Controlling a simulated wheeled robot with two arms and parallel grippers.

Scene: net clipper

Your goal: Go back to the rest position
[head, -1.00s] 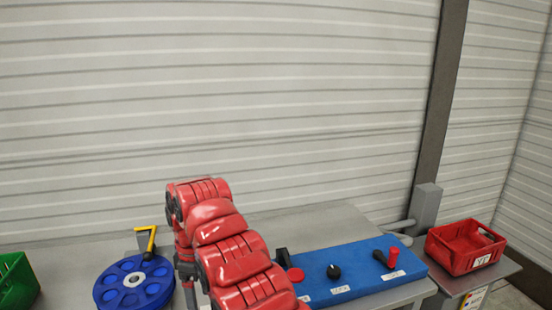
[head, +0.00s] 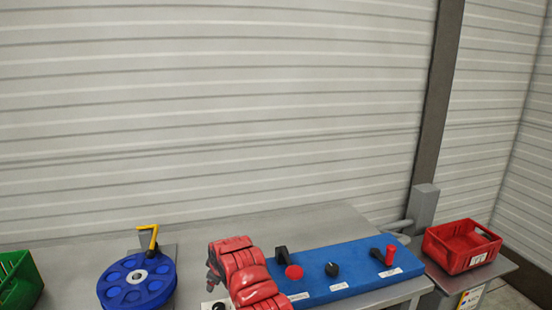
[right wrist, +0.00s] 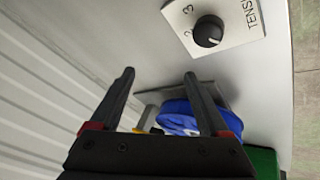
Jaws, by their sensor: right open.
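My right gripper (right wrist: 159,74) shows in the right wrist view with its two dark fingers spread apart and nothing between them. Beyond the fingers are the grey table top and a white plate with a black dial (right wrist: 208,31), marked with numbers and the letters "TENS". In the head view my red right arm (head: 243,268) is low at the bottom centre, over the table beside the blue panel. My left gripper is in neither view.
The grey table (head: 200,236) holds a blue wheel (head: 152,290) with a yellow handle (head: 148,236) and a blue control panel (head: 355,262) with knobs and levers. A green crate (head: 20,280) is at left. A red crate (head: 463,246) stands at right. The table's back is clear.

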